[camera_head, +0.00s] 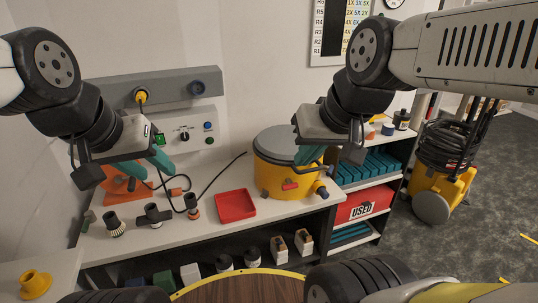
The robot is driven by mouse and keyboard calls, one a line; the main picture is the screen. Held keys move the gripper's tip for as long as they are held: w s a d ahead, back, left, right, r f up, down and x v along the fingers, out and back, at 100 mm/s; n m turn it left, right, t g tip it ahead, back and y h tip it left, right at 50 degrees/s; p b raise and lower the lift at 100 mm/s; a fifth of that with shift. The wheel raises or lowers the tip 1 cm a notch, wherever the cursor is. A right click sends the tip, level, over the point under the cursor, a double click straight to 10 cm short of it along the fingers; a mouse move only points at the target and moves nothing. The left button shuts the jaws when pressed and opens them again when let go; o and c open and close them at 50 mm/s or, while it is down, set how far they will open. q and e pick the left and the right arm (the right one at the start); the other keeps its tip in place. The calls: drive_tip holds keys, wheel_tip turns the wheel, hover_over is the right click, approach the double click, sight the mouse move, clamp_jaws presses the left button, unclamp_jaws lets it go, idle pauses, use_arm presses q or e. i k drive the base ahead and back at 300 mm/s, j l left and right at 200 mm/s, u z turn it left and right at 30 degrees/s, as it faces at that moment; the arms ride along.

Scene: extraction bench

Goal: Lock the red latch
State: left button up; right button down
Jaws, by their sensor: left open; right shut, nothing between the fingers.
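The red latch (290,185) is a small red piece on the front of the yellow canister (270,178), which has a grey lid (283,145) and stands on the bench. My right gripper (313,155) is shut and empty, in front of the canister's upper right side, above and to the right of the latch. It hides part of the lid and rim; I cannot tell whether it touches them. My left gripper (155,162) is open and empty over the left part of the bench, well away from the latch.
A red tray (236,205) lies on the bench left of the canister. Dark nozzles and brush heads (154,215) and an orange tool (122,187) are further left. A shelf with a red "USED" bin (361,206) stands right, with a yellow vacuum (440,190) beyond.

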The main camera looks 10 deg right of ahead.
sight(290, 185)
drive_tip(key=i+j+z, duration=0.1)
drive_tip(key=z, duration=0.35)
drive_tip(key=i+j+z, duration=0.1)
drive_tip(key=z, duration=0.35)
drive_tip(key=j+z, duration=0.2)
drive_tip(key=z, duration=0.25)
drive_tip(key=i, duration=0.05)
